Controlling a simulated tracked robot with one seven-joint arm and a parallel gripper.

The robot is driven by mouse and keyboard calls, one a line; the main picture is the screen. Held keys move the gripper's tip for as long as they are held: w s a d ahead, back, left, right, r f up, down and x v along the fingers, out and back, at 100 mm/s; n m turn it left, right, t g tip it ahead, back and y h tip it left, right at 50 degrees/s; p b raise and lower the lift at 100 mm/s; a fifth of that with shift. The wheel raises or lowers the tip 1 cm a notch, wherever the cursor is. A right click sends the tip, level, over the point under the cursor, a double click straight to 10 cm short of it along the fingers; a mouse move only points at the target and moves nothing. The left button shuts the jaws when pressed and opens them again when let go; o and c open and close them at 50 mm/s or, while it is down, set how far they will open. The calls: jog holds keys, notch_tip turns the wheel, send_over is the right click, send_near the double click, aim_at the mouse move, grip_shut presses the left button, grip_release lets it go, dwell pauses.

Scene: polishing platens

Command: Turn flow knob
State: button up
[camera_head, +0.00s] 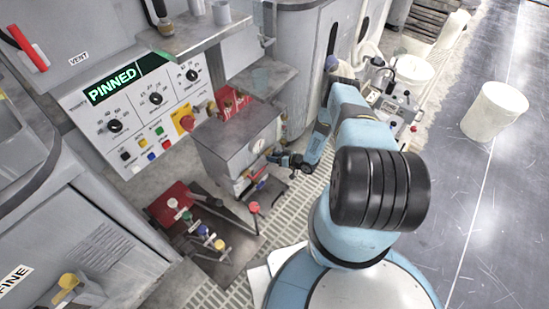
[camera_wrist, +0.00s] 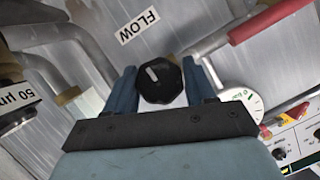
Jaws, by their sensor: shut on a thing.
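The flow knob (camera_wrist: 153,88) is a black, faceted knob with a white pointer mark, seen in the wrist view below a white label reading FLOW (camera_wrist: 138,27). The mark points up and slightly left in that view. My gripper (camera_wrist: 160,75) has one blue finger on each side of the knob and is shut on it. In the head view my gripper (camera_head: 275,157) is at the front of a grey metal box (camera_head: 225,148); the knob cannot be made out there.
A red-handled lever (camera_wrist: 262,22) and a round gauge (camera_wrist: 240,103) lie close on the right in the wrist view. A control panel (camera_head: 140,112) with dials and a PINNED display stands behind. Colored knobs (camera_head: 203,231) stand left of the box. Open floor lies right, with a white bucket (camera_head: 494,111).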

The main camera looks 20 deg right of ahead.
jog(key=shift+w+d, duration=0.1)
jog(key=o, duration=0.9)
jog(key=shift+o, duration=0.2)
jog(key=v, duration=1.3)
jog(key=shift+s+d, duration=0.2)
jog(key=shift+s, duration=0.1)
